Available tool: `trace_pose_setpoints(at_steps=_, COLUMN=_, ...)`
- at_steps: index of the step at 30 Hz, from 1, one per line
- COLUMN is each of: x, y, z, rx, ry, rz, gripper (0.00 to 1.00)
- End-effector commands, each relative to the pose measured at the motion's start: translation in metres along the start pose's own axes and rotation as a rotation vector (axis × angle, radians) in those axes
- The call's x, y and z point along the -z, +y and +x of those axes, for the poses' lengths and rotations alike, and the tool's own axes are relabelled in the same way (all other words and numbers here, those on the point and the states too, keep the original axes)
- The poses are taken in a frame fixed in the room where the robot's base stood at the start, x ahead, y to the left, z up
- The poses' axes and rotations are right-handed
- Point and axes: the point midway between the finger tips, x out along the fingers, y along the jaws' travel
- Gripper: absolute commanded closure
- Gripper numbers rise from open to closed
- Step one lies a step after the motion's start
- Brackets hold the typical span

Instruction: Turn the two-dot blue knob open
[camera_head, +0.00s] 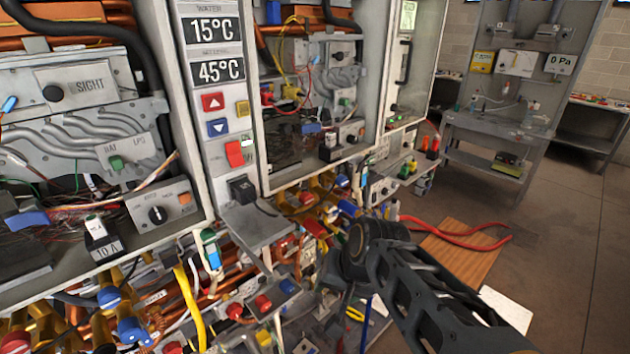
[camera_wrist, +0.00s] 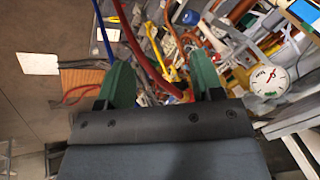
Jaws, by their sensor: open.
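Blue knobs show in the head view at the lower left, one lower (camera_head: 130,329) and one just above it (camera_head: 108,297). Both sit among brass pipes under the left heater. Another blue part (camera_head: 350,209) lies among the pipes right of centre. I cannot make out dot marks on any of them, so I cannot tell which has two dots. My gripper (camera_wrist: 162,80) shows in the wrist view with its two green fingers apart and nothing clearly held between them. Pipes and a red hose lie beyond the fingers. In the head view my arm hides most of the gripper.
Heater cabinets with a temperature display panel (camera_head: 212,50) stand left and centre. A yellow pipe (camera_head: 189,305) rises at lower left. A red hose (camera_head: 465,238) crosses a wooden board (camera_head: 463,262) on the floor. A round white gauge (camera_wrist: 269,80) is right of the fingers. Open floor lies right.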

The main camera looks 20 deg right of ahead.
Motion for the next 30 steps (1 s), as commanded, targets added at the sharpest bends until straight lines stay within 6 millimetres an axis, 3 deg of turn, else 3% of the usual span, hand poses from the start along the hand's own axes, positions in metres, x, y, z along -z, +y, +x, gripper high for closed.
trace_pose_setpoints(at_steps=5, x=0.040, y=-0.013, z=0.019, rx=0.272, ry=-0.196, rz=0.740, gripper=0.40)
trace_pose_setpoints(at_steps=8, x=0.079, y=-0.015, z=0.019, rx=0.456, ry=-0.314, rz=1.137, gripper=0.40)
trace_pose_setpoints(at_steps=11, x=0.121, y=-0.005, z=0.014, rx=0.649, ry=-0.434, rz=1.477, gripper=0.40)
trace_pose_setpoints(at_steps=15, x=0.175, y=0.025, z=0.001, rx=0.910, ry=-0.587, rz=1.825, gripper=0.40)
trace_pose_setpoints(at_steps=18, x=0.203, y=0.049, z=-0.009, rx=1.067, ry=-0.675, rz=1.980, gripper=0.40)
trace_pose_setpoints(at_steps=23, x=0.228, y=0.076, z=-0.020, rx=1.231, ry=-0.765, rz=2.102, gripper=0.40)
trace_pose_setpoints(at_steps=26, x=0.237, y=0.079, z=-0.021, rx=1.272, ry=-0.789, rz=2.127, gripper=0.40)
trace_pose_setpoints(at_steps=30, x=0.251, y=0.066, z=-0.015, rx=1.281, ry=-0.798, rz=2.135, gripper=0.40)
